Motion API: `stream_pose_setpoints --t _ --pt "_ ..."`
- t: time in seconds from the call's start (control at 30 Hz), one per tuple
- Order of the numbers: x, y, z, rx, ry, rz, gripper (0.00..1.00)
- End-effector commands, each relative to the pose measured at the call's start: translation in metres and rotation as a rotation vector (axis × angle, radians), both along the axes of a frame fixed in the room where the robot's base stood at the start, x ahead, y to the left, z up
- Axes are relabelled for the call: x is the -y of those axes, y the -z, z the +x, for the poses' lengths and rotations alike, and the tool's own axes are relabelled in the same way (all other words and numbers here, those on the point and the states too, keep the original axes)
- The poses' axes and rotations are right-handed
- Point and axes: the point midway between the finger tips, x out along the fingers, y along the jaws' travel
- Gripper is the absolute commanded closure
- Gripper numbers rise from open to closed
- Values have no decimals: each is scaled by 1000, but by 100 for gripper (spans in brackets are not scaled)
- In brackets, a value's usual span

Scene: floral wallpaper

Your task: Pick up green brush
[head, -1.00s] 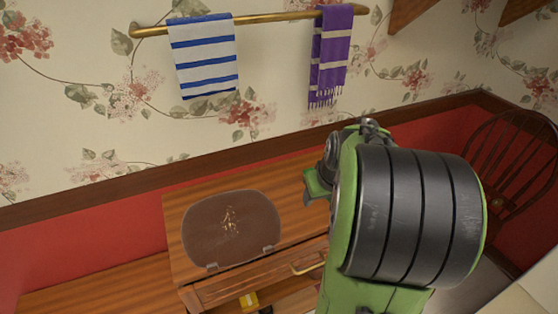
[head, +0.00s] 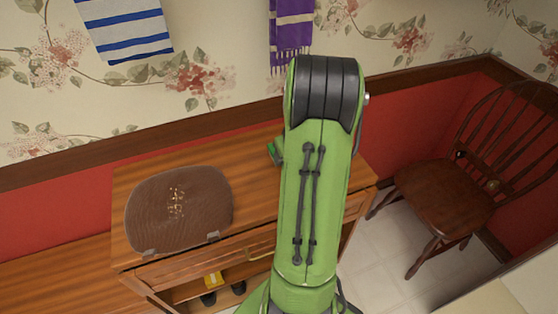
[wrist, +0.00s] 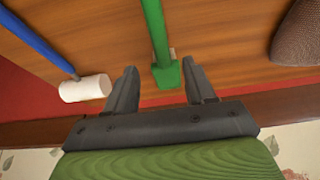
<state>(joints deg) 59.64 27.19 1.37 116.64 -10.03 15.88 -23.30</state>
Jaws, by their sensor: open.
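The green brush (wrist: 156,30) lies on the wooden top in the wrist view. Its long handle runs up out of the frame, and its blocky green end (wrist: 166,76) is at the near side. My gripper (wrist: 161,66) is open. In the picture, its two dark fingers stand on either side of the brush's end, with gaps visible on both sides. I cannot tell how high the fingers are above the surface. In the head view my arm hides the gripper and most of that area.
A blue-handled tool with a white head (wrist: 85,88) lies left of the brush. A brown woven piece (head: 180,208) sits on the cabinet top (head: 255,200). A wooden chair (head: 445,195) stands at the right. A purple towel (head: 291,30) and a striped towel (head: 125,30) hang on the wall.

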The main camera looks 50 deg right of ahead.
Motion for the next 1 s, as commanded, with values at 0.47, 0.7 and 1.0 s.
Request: stream_pose_setpoints --t 0.47,0.7,1.0 --pt "10 58 21 2 -1 -1 46" --pt "10 57 21 1 -1 -1 58" --pt "10 57 21 2 -1 -1 91"
